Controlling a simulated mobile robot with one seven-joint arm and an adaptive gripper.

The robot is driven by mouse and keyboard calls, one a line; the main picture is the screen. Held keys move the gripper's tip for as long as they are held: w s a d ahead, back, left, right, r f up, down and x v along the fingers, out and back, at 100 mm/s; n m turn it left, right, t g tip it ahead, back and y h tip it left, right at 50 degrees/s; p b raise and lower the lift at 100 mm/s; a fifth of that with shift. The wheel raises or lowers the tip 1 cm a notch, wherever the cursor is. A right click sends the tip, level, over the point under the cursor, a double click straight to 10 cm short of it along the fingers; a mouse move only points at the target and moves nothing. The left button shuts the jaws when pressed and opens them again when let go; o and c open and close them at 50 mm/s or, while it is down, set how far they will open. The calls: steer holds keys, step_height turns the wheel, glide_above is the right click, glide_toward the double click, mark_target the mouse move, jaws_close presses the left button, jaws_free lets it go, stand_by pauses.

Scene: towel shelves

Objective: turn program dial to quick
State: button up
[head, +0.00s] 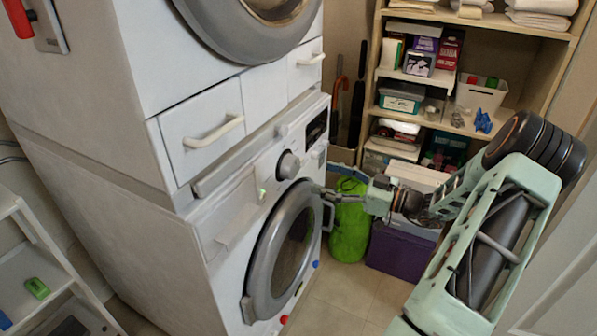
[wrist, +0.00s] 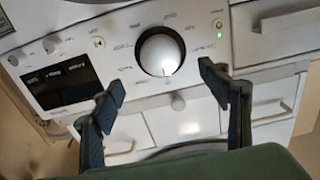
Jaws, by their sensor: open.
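The program dial (head: 288,165) is a round knob with a dark ring on the lower washer's front panel. In the wrist view the dial (wrist: 160,53) has a silver-white face and a small mark near its lower edge. Printed labels surround it, too small to read for sure, so I cannot tell which one is "quick". My gripper (head: 322,192) is in front of the machine, below and right of the dial in the head view. In the wrist view my gripper (wrist: 165,84) has its fingers apart and empty, with the dial between and beyond them, apparently untouched.
The washer's round door (head: 286,250) sits below the panel, its handle (head: 328,214) close to my gripper. A dark display (wrist: 62,86) and a lit green button (wrist: 219,35) flank the dial. A green bag (head: 349,222) and purple box (head: 397,248) stand behind.

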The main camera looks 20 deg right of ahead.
mark_target(295, 169)
steer(key=x, duration=0.9)
steer(key=shift+a, duration=0.1)
steer(key=shift+c, duration=0.3)
steer(key=c, duration=1.1)
